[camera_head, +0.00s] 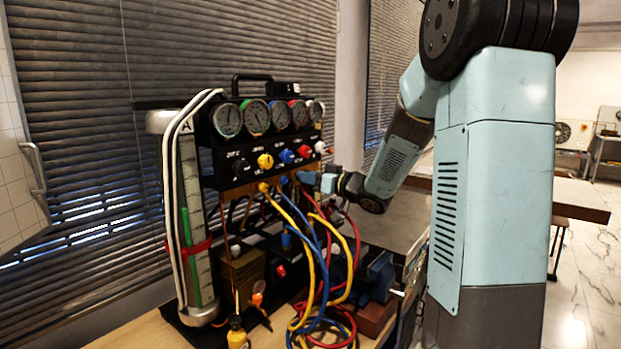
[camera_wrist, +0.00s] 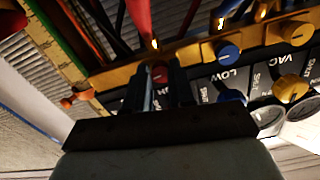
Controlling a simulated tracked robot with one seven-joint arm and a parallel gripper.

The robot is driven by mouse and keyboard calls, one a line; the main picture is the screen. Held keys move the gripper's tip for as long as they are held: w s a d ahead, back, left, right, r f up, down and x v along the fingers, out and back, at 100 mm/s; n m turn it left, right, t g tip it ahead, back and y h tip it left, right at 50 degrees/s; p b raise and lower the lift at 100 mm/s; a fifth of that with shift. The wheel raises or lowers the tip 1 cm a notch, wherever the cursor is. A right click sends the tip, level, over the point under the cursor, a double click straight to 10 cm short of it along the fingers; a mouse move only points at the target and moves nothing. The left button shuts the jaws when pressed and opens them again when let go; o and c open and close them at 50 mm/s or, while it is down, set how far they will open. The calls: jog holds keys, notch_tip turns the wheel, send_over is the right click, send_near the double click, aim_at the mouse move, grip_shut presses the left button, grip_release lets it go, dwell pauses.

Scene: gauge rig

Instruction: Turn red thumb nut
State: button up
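The red thumb nut (camera_wrist: 159,73) shows in the wrist view on the brass-coloured manifold, below a red hose, in line with a blue nut and a yellow nut. My gripper (camera_wrist: 162,78) has one finger on each side of it. The finger bodies cover part of the nut and the panel. I cannot tell whether the fingers touch the nut or are slightly apart from it. In the head view my gripper (camera_head: 304,178) is at the right of the manifold, under the row of knobs, and hides the nut.
A larger red knob (camera_head: 304,151) sits on the panel above my gripper. The blue thumb nut (camera_wrist: 228,52) and yellow thumb nut (camera_wrist: 297,33) are to the right in the wrist view. Yellow, blue and red hoses (camera_head: 326,240) hang below the manifold, close to my gripper.

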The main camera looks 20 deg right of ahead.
grip_shut()
jog(key=shift+m, duration=0.6)
jog(key=shift+d, duration=0.1)
jog(key=o, duration=0.5)
grip_release()
jog(key=shift+s, duration=0.1)
jog(key=v, duration=1.3)
jog(key=shift+s+d, duration=0.2)
jog(key=shift+s, duration=0.05)
